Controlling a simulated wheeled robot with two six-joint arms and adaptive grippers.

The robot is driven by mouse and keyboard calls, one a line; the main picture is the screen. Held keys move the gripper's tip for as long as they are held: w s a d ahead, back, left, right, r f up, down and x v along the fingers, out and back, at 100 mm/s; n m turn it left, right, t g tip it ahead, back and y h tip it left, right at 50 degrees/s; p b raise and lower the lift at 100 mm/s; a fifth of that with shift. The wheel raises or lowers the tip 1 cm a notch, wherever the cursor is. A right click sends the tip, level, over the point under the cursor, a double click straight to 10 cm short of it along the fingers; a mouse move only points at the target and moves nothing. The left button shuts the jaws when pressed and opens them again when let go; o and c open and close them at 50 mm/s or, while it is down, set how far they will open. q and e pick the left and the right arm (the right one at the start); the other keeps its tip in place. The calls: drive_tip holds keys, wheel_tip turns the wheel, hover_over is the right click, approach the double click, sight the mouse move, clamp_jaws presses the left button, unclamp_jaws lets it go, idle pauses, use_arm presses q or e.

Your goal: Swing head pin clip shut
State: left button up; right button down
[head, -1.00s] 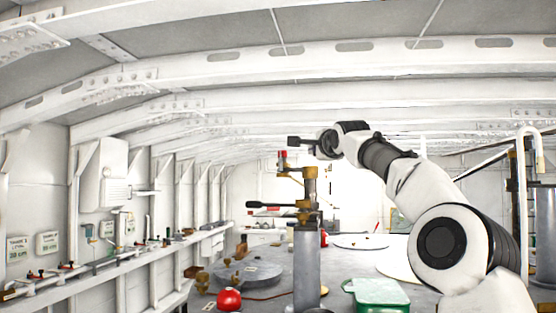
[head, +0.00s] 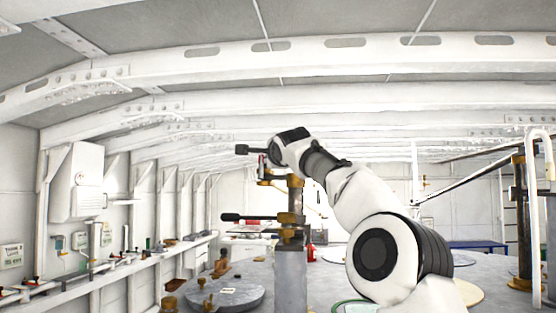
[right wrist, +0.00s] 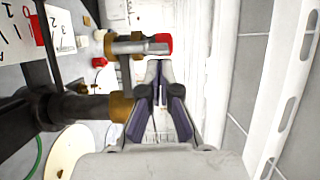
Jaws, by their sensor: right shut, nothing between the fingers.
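A grey post (head: 290,270) with brass fittings stands in the middle of the head view. A short brass arm at its top carries a small red-tipped part (head: 262,160), which I take for the head pin clip. In the right wrist view the clip is a grey bar with a brass end and a red tip (right wrist: 163,43). My right gripper (right wrist: 158,65) is shut and empty, its fingertips just beside the red tip; I cannot tell whether they touch. In the head view the wrist hides most of this gripper. My left gripper is not in view.
A black-ended lever (head: 232,217) sticks out left from the post, below the brass arm. A round grey plate (head: 225,295) lies on the deck behind left. A shelf with valves (head: 110,268) runs along the left wall. A brass-banded column (head: 524,220) stands far right.

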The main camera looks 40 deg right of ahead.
drive_tip(key=shift+w+a+f+m+g+h+b, duration=0.15)
drive_tip(key=shift+w+a+m+g+h+b, duration=0.35)
drive_tip(key=shift+h, duration=0.3)
drive_tip(key=shift+d, duration=0.2)
